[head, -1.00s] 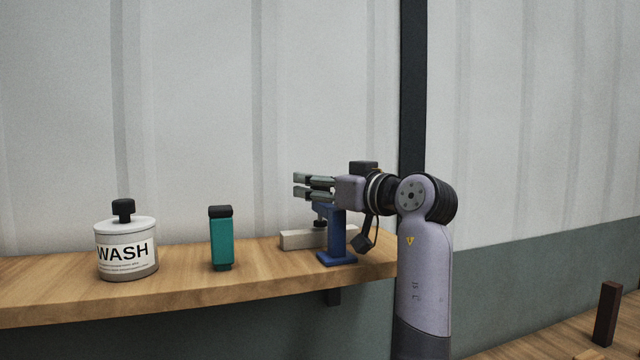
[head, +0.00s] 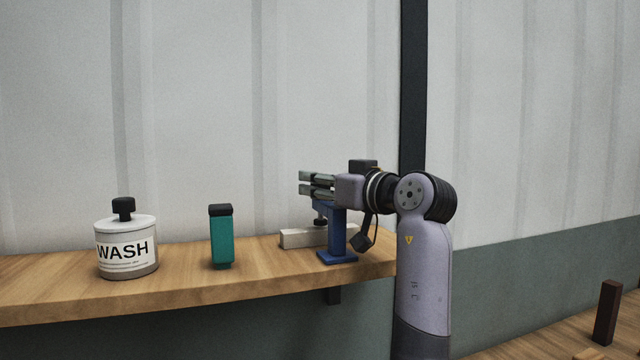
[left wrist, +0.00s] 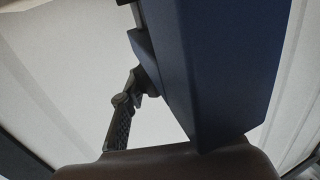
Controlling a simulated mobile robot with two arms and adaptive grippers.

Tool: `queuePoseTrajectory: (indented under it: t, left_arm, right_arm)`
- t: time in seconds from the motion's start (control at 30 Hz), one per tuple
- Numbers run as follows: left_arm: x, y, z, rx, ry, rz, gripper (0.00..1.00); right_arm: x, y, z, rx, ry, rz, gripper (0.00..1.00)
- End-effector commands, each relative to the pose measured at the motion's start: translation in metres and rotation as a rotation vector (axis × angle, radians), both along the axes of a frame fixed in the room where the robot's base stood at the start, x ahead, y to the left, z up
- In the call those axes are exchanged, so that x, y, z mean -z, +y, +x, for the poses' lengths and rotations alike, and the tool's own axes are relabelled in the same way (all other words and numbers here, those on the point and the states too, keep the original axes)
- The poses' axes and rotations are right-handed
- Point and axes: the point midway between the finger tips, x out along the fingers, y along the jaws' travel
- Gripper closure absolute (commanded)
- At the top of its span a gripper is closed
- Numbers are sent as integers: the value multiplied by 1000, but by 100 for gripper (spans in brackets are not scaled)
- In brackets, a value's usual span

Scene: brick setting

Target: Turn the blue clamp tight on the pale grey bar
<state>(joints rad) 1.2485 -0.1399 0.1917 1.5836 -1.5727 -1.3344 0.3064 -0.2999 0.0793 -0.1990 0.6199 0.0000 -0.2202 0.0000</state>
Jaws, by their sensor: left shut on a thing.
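The blue clamp (head: 338,235) stands upright near the right end of the wooden shelf, its upper arm reaching left over the pale grey bar (head: 302,238). The bar lies on the shelf, partly behind the clamp's post. A dark screw end shows under the clamp's arm, just above the bar; I cannot tell whether it touches. My left gripper (head: 318,185) is level on top of the clamp, shut on its top part, which the fingers hide. In the left wrist view the blue clamp (left wrist: 220,65) looms large beside a dark finger. My right gripper is not in view.
A teal bottle (head: 221,238) with a black cap and a white WASH jar (head: 127,250) stand left on the shelf (head: 190,290). Clear shelf lies between them and the bar. The panelled wall is close behind. A dark post (head: 606,312) stands at lower right.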

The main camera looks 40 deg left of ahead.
Motion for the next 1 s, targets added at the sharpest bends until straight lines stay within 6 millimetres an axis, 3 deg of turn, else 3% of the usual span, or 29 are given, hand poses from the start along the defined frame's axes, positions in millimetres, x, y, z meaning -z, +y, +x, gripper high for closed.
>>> queuePoseTrajectory:
  t: [0.37,1.0]
  left_arm:
    - [1,0,-1,198,-8,0,98]
    - [-2,1,-1,779,-5,2,98]
  right_arm:
    - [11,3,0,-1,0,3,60]
    - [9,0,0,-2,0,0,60]
